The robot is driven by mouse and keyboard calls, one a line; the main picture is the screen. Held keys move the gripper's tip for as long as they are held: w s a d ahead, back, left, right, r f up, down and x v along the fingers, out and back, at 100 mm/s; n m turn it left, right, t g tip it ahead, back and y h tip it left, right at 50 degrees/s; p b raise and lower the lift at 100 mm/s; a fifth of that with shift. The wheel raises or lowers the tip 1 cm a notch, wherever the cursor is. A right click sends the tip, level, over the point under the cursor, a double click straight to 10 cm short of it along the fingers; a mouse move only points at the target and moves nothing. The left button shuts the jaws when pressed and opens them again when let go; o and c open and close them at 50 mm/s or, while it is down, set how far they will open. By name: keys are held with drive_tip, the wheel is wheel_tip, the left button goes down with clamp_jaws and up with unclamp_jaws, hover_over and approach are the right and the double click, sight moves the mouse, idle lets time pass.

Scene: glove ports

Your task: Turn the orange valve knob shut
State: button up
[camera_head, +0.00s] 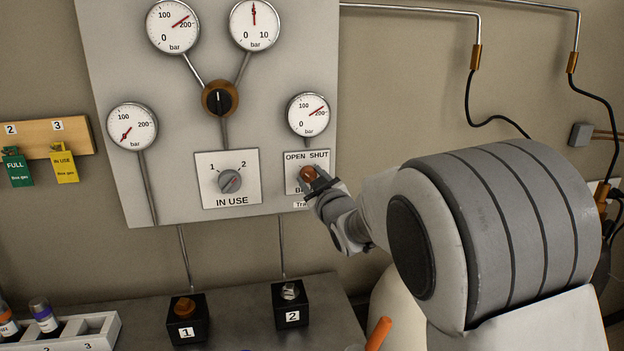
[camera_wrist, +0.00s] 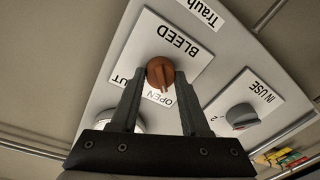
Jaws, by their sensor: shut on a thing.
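The orange valve knob (camera_head: 308,173) sits on a white plate lettered OPEN and SHUT at the lower right of the grey panel. In the wrist view the knob (camera_wrist: 160,71) is between the two dark fingers of my gripper (camera_wrist: 160,78), which is shut on it. The plate reads BLEED there, upside down. A pale pointer mark on the knob faces down in that picture, near the word OPEN. In the head view my gripper (camera_head: 316,183) reaches the knob from the lower right and hides part of the plate.
A gauge (camera_head: 309,114) is just above the knob. The IN USE selector (camera_head: 229,181) is to its left, and a brown-ringed black knob (camera_head: 220,98) is higher up. Black blocks 1 (camera_head: 187,332) and 2 (camera_head: 292,318) stand on the bench below. Hoses hang at the right.

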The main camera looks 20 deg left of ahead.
clamp_jaws()
drive_tip(key=shift+f+b, duration=0.1)
drive_tip(key=shift+b, duration=0.35)
drive_tip(key=m+b, duration=0.5)
drive_tip(key=m+t+b, duration=0.1)
drive_tip(key=m+b, duration=0.9)
drive_tip(key=shift+f, duration=0.3)
drive_tip(key=shift+r+m+t+h+b, duration=0.15)
drive_tip(key=shift+m+t+h+b, duration=0.15)
drive_tip(key=shift+m+b, duration=1.35)
drive_tip(key=shift+r+m, duration=0.1)
drive_tip(key=shift+m, duration=0.35)
